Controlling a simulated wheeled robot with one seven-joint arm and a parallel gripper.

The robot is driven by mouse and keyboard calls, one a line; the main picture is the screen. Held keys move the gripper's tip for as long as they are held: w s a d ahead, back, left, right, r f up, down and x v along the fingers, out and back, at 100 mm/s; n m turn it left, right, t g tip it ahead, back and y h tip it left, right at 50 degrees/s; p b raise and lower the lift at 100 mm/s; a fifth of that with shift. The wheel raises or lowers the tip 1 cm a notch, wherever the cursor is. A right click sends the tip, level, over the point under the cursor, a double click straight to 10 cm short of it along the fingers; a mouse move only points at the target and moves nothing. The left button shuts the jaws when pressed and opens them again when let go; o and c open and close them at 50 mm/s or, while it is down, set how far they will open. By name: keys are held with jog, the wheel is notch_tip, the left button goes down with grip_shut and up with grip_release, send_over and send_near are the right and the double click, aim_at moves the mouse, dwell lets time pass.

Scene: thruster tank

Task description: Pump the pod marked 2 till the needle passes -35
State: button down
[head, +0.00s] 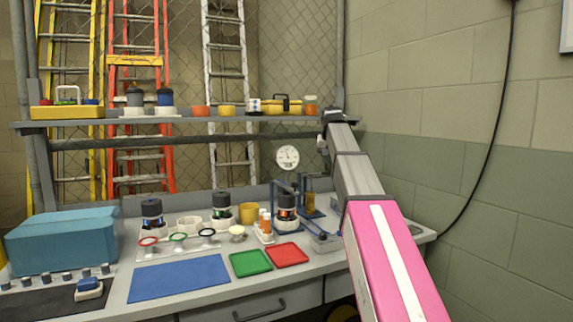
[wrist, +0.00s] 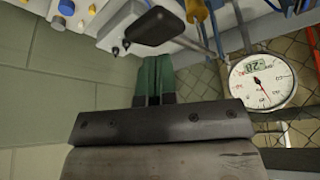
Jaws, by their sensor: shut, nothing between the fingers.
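Several dark-topped pods with pale bases stand on the bench in the head view: a left pod (head: 152,212), a middle pod (head: 221,211) and a right pod (head: 287,207). I cannot read their marks. The right pod stands within a dark frame, with a blue lever (head: 313,233) beside it.
A shelf (head: 190,119) with pots and yellow cases runs behind the bench. A blue mat (head: 180,278), a green tray (head: 250,263) and a red tray (head: 286,254) lie in front. A teal box (head: 62,240) fills the left end. A wall stands at right.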

jog(key=shift+f, duration=6.55)
notch_tip(320, 180, up, 13)
jog(key=shift+r, duration=0.1)
